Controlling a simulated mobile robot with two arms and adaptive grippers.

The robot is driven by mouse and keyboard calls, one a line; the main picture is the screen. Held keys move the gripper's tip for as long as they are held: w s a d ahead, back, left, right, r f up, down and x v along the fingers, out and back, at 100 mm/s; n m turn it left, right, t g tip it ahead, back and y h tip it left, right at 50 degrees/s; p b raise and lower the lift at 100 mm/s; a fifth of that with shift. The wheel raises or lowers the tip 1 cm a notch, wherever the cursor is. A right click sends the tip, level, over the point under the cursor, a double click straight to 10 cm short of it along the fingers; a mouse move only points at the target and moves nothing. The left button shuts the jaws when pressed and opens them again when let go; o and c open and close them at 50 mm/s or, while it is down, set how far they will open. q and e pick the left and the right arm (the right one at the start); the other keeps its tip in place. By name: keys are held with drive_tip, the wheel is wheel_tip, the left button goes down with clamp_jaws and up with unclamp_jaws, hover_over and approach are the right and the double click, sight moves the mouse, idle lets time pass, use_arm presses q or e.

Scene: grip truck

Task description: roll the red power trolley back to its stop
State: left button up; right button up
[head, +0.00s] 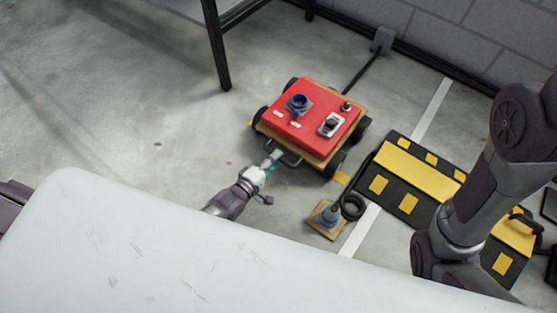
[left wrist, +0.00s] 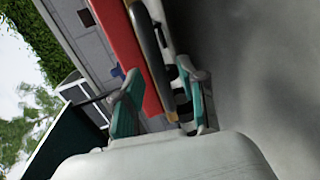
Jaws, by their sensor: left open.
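The red power trolley (head: 312,118) stands on the floor in the middle of the head view. It has a red top on a wooden deck, dark wheels, a blue socket and a switch. A dark handle (head: 288,159) sticks out from its near side. My left gripper (head: 270,161) is open at this handle; I cannot tell if it touches it. In the left wrist view the trolley's red side (left wrist: 135,55) shows beyond the open fingers of the left gripper (left wrist: 162,103). My right arm is at the right, its gripper out of view. I cannot identify the stop for certain.
A black and yellow ramp (head: 418,168) lies right of the trolley, beside a white floor line (head: 432,108). A white surface (head: 150,245) fills the foreground. Floor left of the trolley is clear.

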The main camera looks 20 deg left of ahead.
use_arm(q)
drive_tip(key=shift+b+x, duration=0.35)
drive_tip(key=shift+x, duration=0.8)
clamp_jaws()
